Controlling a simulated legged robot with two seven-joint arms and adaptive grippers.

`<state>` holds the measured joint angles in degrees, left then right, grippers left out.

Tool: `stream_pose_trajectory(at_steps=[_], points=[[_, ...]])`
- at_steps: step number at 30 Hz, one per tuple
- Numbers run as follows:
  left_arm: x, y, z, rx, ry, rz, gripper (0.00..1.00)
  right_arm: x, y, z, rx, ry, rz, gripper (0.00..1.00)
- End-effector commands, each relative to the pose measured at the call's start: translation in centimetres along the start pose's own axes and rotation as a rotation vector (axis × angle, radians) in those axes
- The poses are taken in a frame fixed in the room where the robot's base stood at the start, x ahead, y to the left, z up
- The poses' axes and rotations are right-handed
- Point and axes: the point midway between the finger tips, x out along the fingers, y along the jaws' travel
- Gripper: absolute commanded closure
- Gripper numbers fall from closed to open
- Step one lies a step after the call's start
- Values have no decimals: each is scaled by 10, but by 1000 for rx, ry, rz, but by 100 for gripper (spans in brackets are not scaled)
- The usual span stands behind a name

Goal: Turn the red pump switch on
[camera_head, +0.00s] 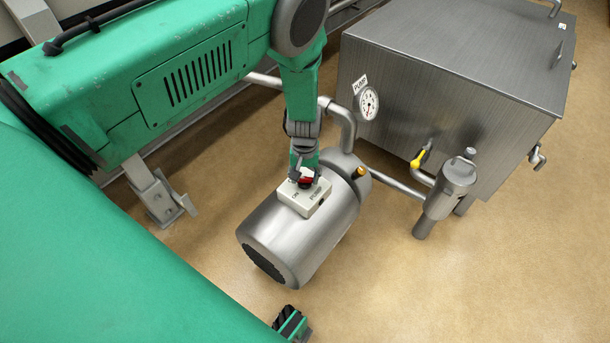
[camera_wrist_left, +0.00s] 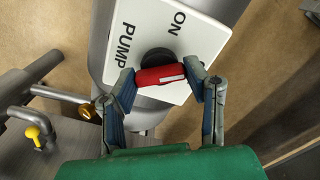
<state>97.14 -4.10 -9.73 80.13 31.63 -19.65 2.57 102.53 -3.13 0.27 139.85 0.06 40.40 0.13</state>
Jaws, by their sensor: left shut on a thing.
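The red pump switch (camera_head: 306,182) sits on a white box on top of the metal pump (camera_head: 310,234). In the left wrist view the switch (camera_wrist_left: 160,76) is a red handle with a white stripe on a black round base. The white plate (camera_wrist_left: 201,41) reads ON above the switch and PUMP at its left. The handle lies nearly level in that view. My left gripper (camera_head: 304,176) comes down from above. In the wrist view its two fingers (camera_wrist_left: 163,80) close on the ends of the red handle.
A large metal tank (camera_head: 445,85) with a gauge (camera_head: 368,103) stands behind right. Pipes, a yellow-handled valve (camera_head: 418,158) and a metal filter-like cylinder (camera_head: 450,188) stand right of the pump. The floor at the lower right is clear.

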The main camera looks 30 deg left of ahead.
Motion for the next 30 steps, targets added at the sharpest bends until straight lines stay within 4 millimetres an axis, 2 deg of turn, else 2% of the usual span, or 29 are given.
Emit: stream_pose_trajectory(at_steps=[18,30], points=[[0,1,0,-581,0,1,87,-5,0,0,0,0,0,100],[0,2,0,-872,1,2,87,-4,0,0,0,0,0,100]])
